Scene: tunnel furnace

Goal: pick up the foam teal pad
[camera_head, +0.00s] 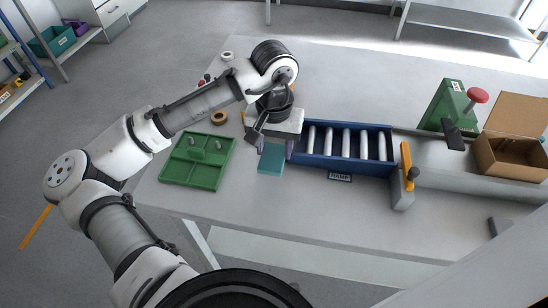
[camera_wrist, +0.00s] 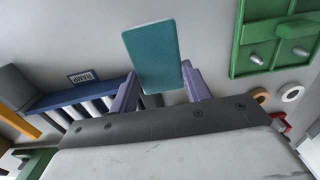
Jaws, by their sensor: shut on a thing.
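The foam teal pad (camera_head: 271,160) is a flat teal block. In the head view it is at my gripper (camera_head: 275,150), beside the left end of the blue roller ramp. In the wrist view the teal pad (camera_wrist: 154,55) is between the two purple-grey fingers of my gripper (camera_wrist: 160,92), which are shut on it. Its far part sticks out past the fingertips. The wrist view does not make clear whether the pad touches the table.
A blue roller ramp (camera_head: 346,170) labelled RAMP lies right of the gripper. A green divided tray (camera_head: 197,161) with metal pegs lies left. A cardboard box (camera_head: 512,158) and green stand (camera_head: 441,104) are at right.

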